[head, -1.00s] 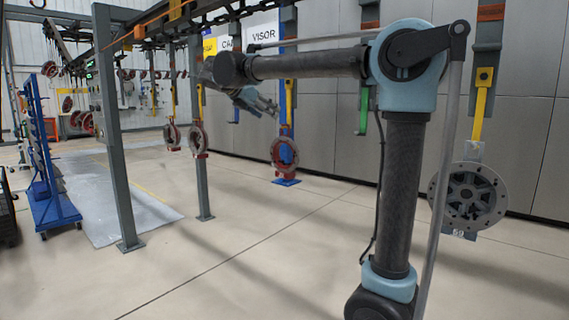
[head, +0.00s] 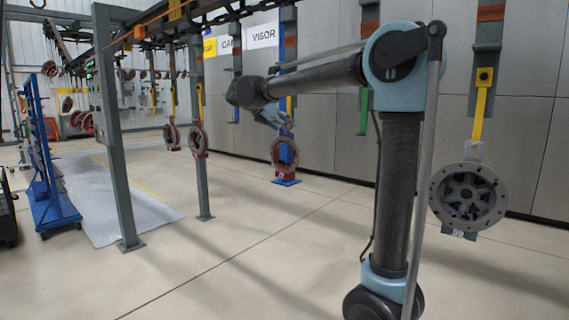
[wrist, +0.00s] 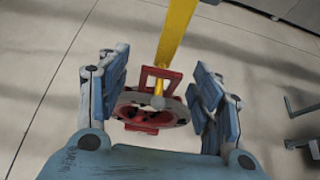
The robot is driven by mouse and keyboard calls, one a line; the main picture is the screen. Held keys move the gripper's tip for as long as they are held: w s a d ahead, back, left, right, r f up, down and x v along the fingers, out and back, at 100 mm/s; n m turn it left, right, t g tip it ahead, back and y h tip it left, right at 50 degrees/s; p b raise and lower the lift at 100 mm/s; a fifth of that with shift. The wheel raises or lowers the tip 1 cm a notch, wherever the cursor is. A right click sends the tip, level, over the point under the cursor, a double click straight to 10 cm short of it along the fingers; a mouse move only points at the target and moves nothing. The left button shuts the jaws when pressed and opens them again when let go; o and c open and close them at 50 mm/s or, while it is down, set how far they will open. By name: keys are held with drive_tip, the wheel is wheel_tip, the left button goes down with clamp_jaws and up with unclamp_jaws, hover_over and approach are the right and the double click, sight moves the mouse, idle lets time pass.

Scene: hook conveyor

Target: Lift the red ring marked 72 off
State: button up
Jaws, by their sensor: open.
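A red ring (head: 284,153) with a worn grey face hangs from a yellow hook in the middle of the head view. No number on it is legible. In the wrist view the red ring (wrist: 150,112) hangs below the yellow hook (wrist: 175,35), with its red bracket at the top. My gripper (head: 285,127) is just above the ring in the head view. In the wrist view my gripper (wrist: 160,92) is open, with one blue finger on each side of the ring and bracket. Gaps show on both sides.
Two more red rings hang to the left, one nearer (head: 198,138) and one farther (head: 171,136). A grey flanged hub (head: 467,196) hangs at the right. A grey post (head: 122,130) and a blue rack (head: 50,160) stand at the left.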

drive_tip(key=shift+w+d+f, duration=0.1)
drive_tip(key=shift+w+d, duration=0.05)
clamp_jaws()
idle(0.4)
drive_tip(key=shift+r, duration=1.8)
drive_tip(key=s+a+f, duration=0.1)
drive_tip(key=s+a, duration=1)
drive_tip(key=s, duration=0.3)
drive_tip(key=shift+f, duration=0.35)
